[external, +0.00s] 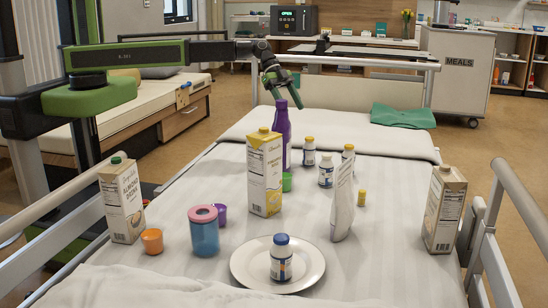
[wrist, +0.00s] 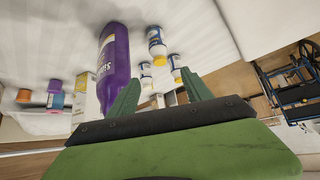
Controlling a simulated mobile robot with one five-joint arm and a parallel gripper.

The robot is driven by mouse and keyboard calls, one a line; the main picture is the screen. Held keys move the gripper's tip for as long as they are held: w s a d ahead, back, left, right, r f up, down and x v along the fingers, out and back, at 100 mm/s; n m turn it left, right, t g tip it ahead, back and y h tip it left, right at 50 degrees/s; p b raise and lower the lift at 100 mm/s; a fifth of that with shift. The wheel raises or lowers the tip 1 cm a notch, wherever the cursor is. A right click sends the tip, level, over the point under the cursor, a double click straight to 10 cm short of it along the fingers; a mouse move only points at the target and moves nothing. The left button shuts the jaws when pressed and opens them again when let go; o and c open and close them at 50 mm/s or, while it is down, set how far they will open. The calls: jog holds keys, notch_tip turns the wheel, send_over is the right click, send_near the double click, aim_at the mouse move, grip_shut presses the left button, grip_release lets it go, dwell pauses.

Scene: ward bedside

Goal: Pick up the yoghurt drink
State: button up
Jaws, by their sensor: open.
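Small white bottles with blue labels are the likely yoghurt drinks, but I cannot read the labels. One with a blue cap (external: 281,260) stands upright on a white plate (external: 245,262) at the front. Three with yellow caps stand further back: one on the left (external: 309,152), one in the middle (external: 326,172) and one on the right (external: 348,154). They also show in the wrist view, one of them clearly (wrist: 156,44). My gripper (external: 285,92) is open and empty above the far part of the bed, over the purple bottle (external: 283,135). Its fingers (wrist: 162,86) point toward the yellow-capped bottles.
A yellow-and-white carton (external: 264,175), almond drink carton (external: 121,200), right-hand carton (external: 444,210) and white pouch (external: 342,205) stand on the bed. Rails flank the bed.

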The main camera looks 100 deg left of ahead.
jog(key=b, duration=0.9)
send_near(314, 147)
jog(key=x, duration=0.4)
jog(key=shift+s+f, duration=0.15)
jog(key=shift+f, duration=0.15)
jog(key=shift+w+d+f, duration=0.15)
jog(key=shift+w, duration=0.05)
jog(key=b+x, duration=0.4)
jog(key=x, duration=0.1)
jog(key=shift+w+d, duration=0.15)
jog(key=shift+w, duration=0.05)
jog(key=shift+r, duration=0.25)
jog(key=shift+s, duration=0.1)
grip_shut()
